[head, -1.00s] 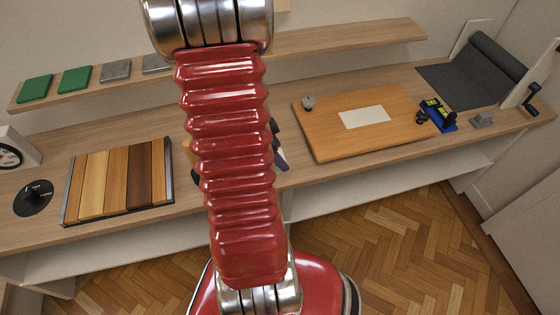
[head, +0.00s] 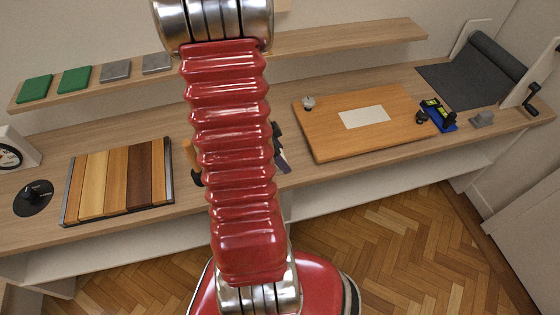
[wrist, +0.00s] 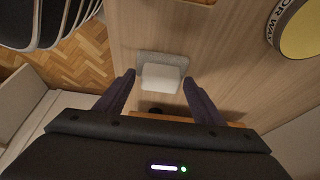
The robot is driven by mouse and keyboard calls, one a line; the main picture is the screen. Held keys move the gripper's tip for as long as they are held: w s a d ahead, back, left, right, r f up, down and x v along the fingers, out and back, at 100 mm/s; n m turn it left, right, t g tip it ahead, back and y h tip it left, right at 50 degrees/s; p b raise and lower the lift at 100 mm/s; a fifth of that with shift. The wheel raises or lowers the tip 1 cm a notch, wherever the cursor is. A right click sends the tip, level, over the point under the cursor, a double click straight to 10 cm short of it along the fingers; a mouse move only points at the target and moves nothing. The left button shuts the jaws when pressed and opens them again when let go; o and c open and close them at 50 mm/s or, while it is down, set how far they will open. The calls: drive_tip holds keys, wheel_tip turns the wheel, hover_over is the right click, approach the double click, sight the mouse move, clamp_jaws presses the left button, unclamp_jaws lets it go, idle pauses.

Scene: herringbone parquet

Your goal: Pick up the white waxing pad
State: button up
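In the wrist view a small white pad (wrist: 161,77) lies on the wooden surface, with a light grey part along its far side. I cannot tell whether the grey part belongs to it. My gripper (wrist: 159,79) is open, with one dark finger on each side of the pad and a narrow gap at each side. The pad is not gripped. In the head view my red arm covers the middle of the scene, and neither my gripper nor this pad can be made out there.
A round yellow tin (wrist: 298,28) stands at the wrist view's upper right; a dark striped object (wrist: 55,20) is at upper left. In the head view, green pads (head: 74,79) and grey pads (head: 116,70) lie on the shelf. A wooden board (head: 335,143) and plank sample panel (head: 118,181) lie on the bench.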

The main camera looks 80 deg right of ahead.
drive_tip(key=shift+c, duration=1.4)
drive_tip(key=shift+r, duration=5)
drive_tip(key=o, duration=0.5)
drive_tip(key=shift+c, duration=0.2)
drive_tip(key=c, duration=0.3)
drive_tip(key=shift+w, duration=0.2)
drive_tip(key=shift+c, duration=0.2)
